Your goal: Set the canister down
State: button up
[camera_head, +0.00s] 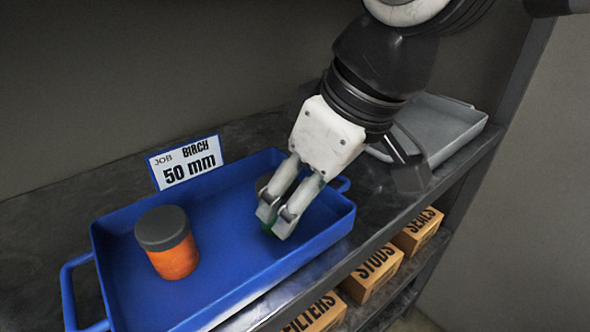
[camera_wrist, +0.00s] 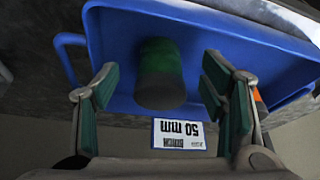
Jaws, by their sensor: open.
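A green canister with a dark grey lid (camera_wrist: 160,75) stands in the blue tray (camera_wrist: 110,30), between my open fingers in the wrist view. My gripper (camera_wrist: 152,95) is open, with a gap on each side of the canister. In the head view my gripper (camera_head: 277,220) reaches down into the right part of the blue tray (camera_head: 215,292) and hides most of the green canister; part of its grey lid (camera_head: 262,183) shows behind the fingers. An orange canister with a dark grey lid (camera_head: 168,243) stands upright in the left part of the tray.
A sign reading "JOB BIRCH 50 mm" (camera_head: 185,162) stands at the tray's back edge. A grey tray (camera_head: 440,125) sits further right on the dark shelf. Boxes marked FILTERS (camera_head: 318,315), STUDS (camera_head: 375,272) and SEALS (camera_head: 420,230) are on the shelf below. The tray's middle is clear.

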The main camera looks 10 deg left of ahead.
jog(key=s+d+f+m+h, duration=0.1)
jog(key=s+d+m, duration=0.2)
jog(key=d, duration=0.5)
jog(key=s+d+f+m+h, duration=0.1)
jog(key=s+d+f+m, duration=0.1)
jog(key=d+m, duration=0.3)
jog(key=s+d+f+m+h, duration=0.1)
jog(key=s+d+m, duration=0.3)
jog(key=d, duration=0.6)
jog(key=shift+d+f+t+h, duration=0.4)
jog(key=shift+f, duration=0.25)
